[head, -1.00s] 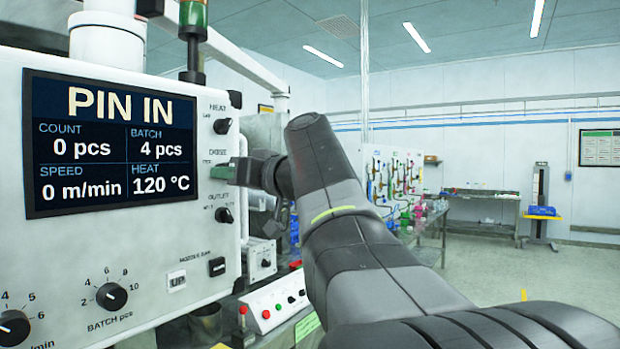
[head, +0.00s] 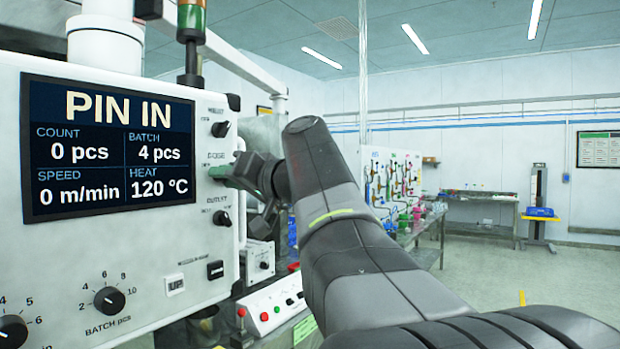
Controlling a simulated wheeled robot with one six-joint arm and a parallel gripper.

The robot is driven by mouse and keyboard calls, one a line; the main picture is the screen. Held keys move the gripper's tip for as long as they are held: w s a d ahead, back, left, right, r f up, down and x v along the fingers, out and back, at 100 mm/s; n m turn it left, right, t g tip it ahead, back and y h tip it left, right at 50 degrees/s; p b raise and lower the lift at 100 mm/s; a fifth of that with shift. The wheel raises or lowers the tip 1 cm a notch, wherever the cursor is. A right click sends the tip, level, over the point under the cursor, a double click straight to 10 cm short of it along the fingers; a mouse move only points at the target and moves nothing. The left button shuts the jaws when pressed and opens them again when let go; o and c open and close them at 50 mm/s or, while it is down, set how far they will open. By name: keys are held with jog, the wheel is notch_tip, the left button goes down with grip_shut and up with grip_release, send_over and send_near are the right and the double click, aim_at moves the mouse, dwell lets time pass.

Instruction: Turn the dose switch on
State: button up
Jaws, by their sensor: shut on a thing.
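The control panel (head: 150,235) with its screen fills the left of the head view. The screen (head: 110,147) reads PIN IN, count 0 pcs, batch 4 pcs, speed 0 m/min, heat 120 °C. The dose switch is the middle one in the column right of the screen, under the DOSE label. My gripper (head: 222,172) is at the dose switch, with its green-tipped fingers against the panel there. It is shut on the switch knob, which the fingers hide. The knob's exact angle cannot be seen.
The heat switch (head: 221,129) sits just above and the outlet switch (head: 222,218) just below my gripper. A batch knob (head: 109,300) is lower left. A button box (head: 275,307) with a red button stands below. Open floor lies to the right.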

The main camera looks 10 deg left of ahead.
jog(key=o, duration=1)
jog(key=shift+c, duration=0.2)
jog(key=shift+d, duration=0.1)
jog(key=b+v, duration=0.3)
jog(key=v, duration=1)
jog(key=shift+s+d, duration=0.2)
jog(key=shift+d, duration=0.1)
jog(key=shift+a, duration=0.1)
jog(key=p+x, duration=0.3)
jog(key=x, duration=1)
jog(key=shift+w+a, duration=0.15)
jog(key=shift+a, duration=0.1)
jog(key=shift+d, duration=0.15)
